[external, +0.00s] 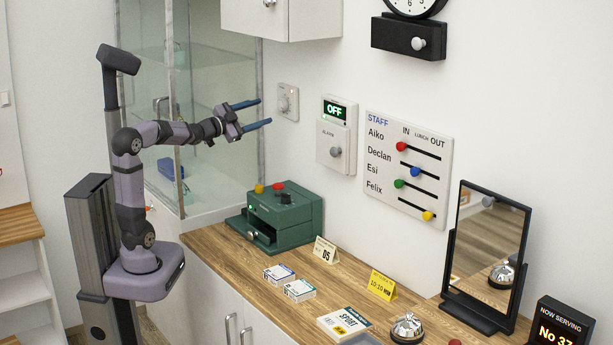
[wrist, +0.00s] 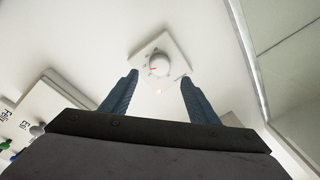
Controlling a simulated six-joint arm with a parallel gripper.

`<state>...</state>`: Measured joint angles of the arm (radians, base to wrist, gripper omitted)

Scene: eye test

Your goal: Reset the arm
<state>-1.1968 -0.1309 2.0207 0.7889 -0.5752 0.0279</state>
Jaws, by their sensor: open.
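My arm stands at the left of the external view on its column, with its forearm stretched to the right above the counter. My gripper (external: 258,114) is open, with its two blue fingers apart and nothing between them. It is in the air in front of the wall. In the wrist view my gripper (wrist: 159,88) points at a white wall plate with a round knob (wrist: 159,64), which shows beyond and between the fingertips. The same knob plate (external: 287,102) is on the wall just right of the fingers in the external view. I cannot tell the exact gap between them.
A glass cabinet (external: 222,120) stands behind my arm, with a wall cupboard (external: 275,22) above. An alarm box (external: 337,135) and a staff board (external: 408,170) hang to the right. On the counter are a green drawer box (external: 290,218), cards, a mirror (external: 487,250) and a bell (external: 407,327).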

